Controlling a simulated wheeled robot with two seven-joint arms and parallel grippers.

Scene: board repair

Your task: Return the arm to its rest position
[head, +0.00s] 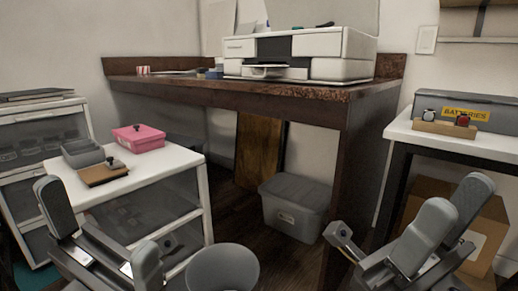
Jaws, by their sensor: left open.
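My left gripper (100,222) is low at the left of the head view, its two grey fingers spread wide apart with nothing visible between them. It is in front of the white drawer cart. My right gripper (448,208) is low at the right, its two grey fingers overlapping in this view, so the gap is unclear. I see no object in it. It appears in front of the right-hand table and a cardboard box. The lower parts of both arms are cut off by the bottom edge.
The white drawer cart (188,157) bears a grey tray (83,154), a pink box (140,137) and a brown block. A grey bin (222,268) stands at bottom centre. A lidded tub (295,208) sits below the printer (300,48) desk. A batteries box (490,112) is at right.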

